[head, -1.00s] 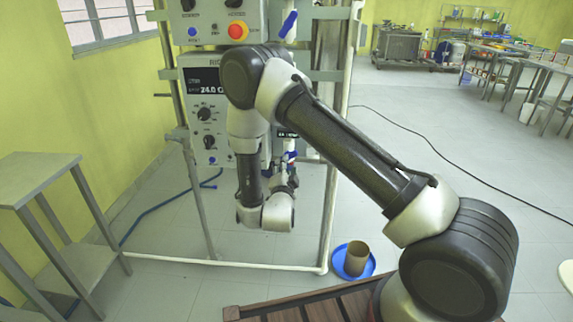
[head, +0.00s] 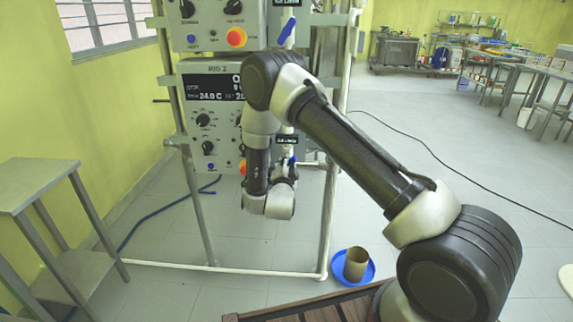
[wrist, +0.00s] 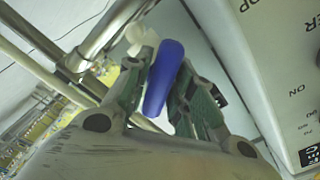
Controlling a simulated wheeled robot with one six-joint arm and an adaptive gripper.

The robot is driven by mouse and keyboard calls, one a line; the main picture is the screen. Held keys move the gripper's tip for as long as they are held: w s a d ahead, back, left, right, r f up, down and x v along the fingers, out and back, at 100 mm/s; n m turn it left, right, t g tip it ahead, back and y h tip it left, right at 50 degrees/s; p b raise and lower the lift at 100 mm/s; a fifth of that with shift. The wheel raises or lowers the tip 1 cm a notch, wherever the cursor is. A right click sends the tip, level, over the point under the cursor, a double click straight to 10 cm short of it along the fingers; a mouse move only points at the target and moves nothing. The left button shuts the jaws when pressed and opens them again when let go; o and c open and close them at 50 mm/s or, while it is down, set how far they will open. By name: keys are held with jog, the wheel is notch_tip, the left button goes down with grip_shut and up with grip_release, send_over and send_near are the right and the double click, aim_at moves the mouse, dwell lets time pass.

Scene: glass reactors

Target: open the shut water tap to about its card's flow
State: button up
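The tap's blue lever handle (wrist: 166,78) shows large in the wrist view and lies lengthwise between my two fingers. My gripper (wrist: 167,66) is partly open around it, one finger on each side. Narrow gaps seem to show beside the handle; firm contact cannot be made out. In the head view my gripper (head: 286,168) is at the rig's lower tap, mostly hidden by my wrist. A small dark card (head: 288,139) with light text hangs just above; its text is too small to read. The digital display (head: 212,86) is partly covered by my arm.
Another blue tap handle (head: 288,30) is higher on the same rig. Control boxes (head: 212,130) stand to the left, with metal frame posts (head: 330,210) on the right.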

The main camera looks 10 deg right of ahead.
jog(key=shift+n, duration=1.5)
grip_shut()
jog(key=o, duration=0.9)
grip_release()
jog(key=shift+c, duration=0.2)
jog(key=v, duration=1.2)
